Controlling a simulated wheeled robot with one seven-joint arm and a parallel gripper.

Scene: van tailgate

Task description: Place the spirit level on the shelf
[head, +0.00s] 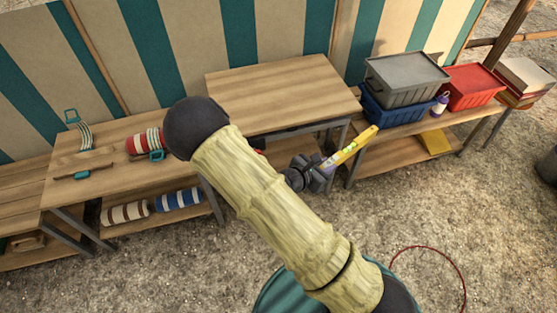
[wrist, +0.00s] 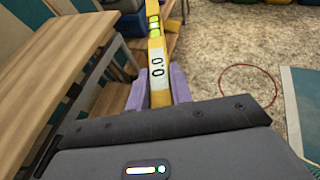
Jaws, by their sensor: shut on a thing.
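The spirit level (head: 356,144) is a yellow bar with greenish vials, in front of the tables in the head view. It also shows in the wrist view (wrist: 154,30), pointing away from me with a white "0.0" label near the jaws. My gripper (head: 327,165) is shut on its near end; the purple fingers (wrist: 158,92) flank the level in the wrist view. The level is in the air, tilted in the head view. Low wooden shelves run under the left table (head: 165,214) and the right table (head: 384,165); which one is meant, I cannot tell.
A bare raised table (head: 280,88) stands in the middle. The right table carries a grey crate (head: 405,72) on a blue crate (head: 392,110), and a red box (head: 470,88). A yellow item (head: 435,142) lies on its lower shelf. A red loop (head: 455,262) lies on the gravel.

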